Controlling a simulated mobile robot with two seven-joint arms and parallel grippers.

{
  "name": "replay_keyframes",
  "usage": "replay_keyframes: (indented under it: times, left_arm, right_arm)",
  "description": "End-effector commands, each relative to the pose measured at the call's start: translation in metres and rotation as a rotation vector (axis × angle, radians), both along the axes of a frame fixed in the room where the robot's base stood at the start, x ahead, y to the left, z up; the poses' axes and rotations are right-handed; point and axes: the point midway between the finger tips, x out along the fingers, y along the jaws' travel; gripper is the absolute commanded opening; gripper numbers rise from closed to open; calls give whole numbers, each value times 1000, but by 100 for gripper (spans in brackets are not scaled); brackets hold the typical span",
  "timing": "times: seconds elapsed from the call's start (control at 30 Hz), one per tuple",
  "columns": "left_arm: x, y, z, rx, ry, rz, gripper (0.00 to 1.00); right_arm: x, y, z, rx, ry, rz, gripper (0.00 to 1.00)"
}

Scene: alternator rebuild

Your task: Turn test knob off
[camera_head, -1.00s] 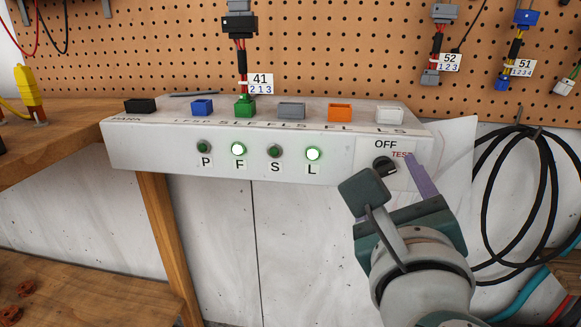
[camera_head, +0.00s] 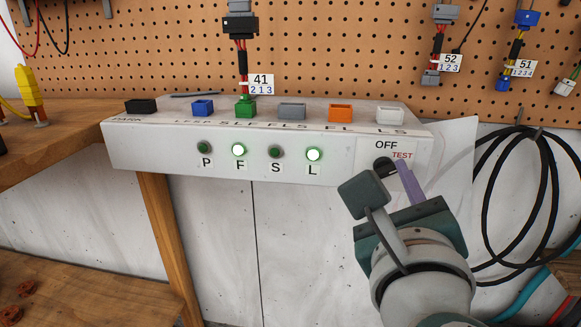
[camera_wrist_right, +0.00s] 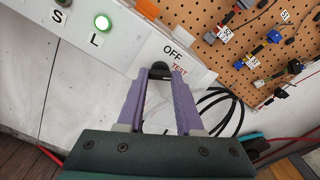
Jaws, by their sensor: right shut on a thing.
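The white test box (camera_head: 150,150) has a black knob (camera_head: 382,165) at its right end, below the OFF label (camera_head: 386,145) and left of the red TEST label (camera_head: 402,155). In the right wrist view the knob (camera_wrist_right: 160,71) sits between the purple fingertips. My right gripper (camera_head: 391,168) is shut on the knob; in the wrist view its two fingers (camera_wrist_right: 160,75) are on either side of it. The knob's exact pointing is partly hidden. The F lamp (camera_head: 238,150) and L lamp (camera_head: 313,155) glow; P and S are dark. My left gripper is not in view.
A green plug (camera_head: 244,107) with the 41 tag sits on the box top among several coloured sockets. A pegboard (camera_head: 350,50) with hanging connectors stands behind. Black cables (camera_head: 487,190) hang at the right. A wooden bench (camera_head: 60,155) is at the left.

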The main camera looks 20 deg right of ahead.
Motion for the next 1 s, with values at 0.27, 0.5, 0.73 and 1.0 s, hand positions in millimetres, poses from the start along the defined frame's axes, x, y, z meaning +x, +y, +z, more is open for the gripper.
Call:
replay_keyframes:
  times: [0.27,0.5,0.73,1.0]
  left_arm:
    - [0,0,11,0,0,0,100]
    - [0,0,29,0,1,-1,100]
    - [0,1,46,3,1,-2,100]
    - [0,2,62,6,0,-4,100]
  right_arm:
    - [0,0,2,-75,48,-1,0]
    - [0,0,4,-233,148,-1,0]
    - [0,1,3,-418,261,0,0]
    - [0,0,3,-629,388,0,0]
